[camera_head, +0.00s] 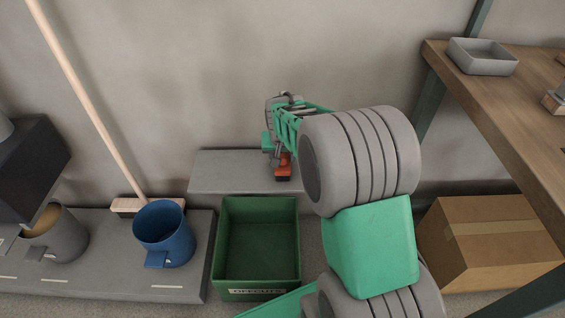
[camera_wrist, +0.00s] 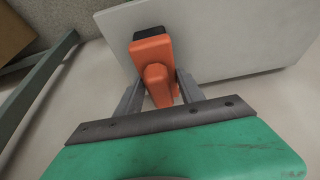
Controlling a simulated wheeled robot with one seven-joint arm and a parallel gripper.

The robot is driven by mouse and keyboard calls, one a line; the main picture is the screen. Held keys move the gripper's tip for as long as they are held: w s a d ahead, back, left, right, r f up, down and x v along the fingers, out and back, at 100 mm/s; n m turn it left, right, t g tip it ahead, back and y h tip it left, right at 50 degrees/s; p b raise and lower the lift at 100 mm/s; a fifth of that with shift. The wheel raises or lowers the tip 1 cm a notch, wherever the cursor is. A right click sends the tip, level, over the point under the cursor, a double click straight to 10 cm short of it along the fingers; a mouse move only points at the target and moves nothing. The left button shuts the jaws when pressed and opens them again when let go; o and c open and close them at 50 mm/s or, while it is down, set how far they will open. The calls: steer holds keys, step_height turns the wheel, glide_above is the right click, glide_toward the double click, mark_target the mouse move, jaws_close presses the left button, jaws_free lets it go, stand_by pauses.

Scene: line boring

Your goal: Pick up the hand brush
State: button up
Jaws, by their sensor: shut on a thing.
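The hand brush (camera_wrist: 152,52) shows in the wrist view as an orange body with a dark part at its far end. My gripper (camera_wrist: 155,92) is shut on it, with one grey finger on each side of the orange part. In the head view the hand brush (camera_head: 283,172) is a small orange-red piece below my gripper (camera_head: 275,155), over or at the grey ledge by the wall. I cannot tell whether it touches the ledge. My arm hides part of this area.
A green crate (camera_head: 258,290) stands in front of the ledge (camera_head: 225,172). A blue bucket (camera_head: 163,240) and a long-handled broom (camera_head: 90,105) are at left. A cardboard box (camera_head: 490,250) and a wooden bench (camera_head: 500,100) with a grey tray (camera_head: 482,66) are at right.

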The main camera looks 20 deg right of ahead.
jaws_close()
steer(key=shift+r, duration=0.1)
steer(key=shift+r, duration=0.2)
steer(key=r, duration=0.1)
steer(key=r+p, duration=0.2)
steer(key=r, duration=0.1)
steer(key=shift+a, duration=0.35)
steer(key=s+a+r+p, duration=0.2)
steer(key=a+r, duration=0.2)
steer(key=a, duration=0.2)
steer(key=s+a+r+p, duration=0.2)
steer(key=s+a+r, duration=0.1)
steer(key=a, duration=0.3)
steer(key=shift+v, duration=0.75)
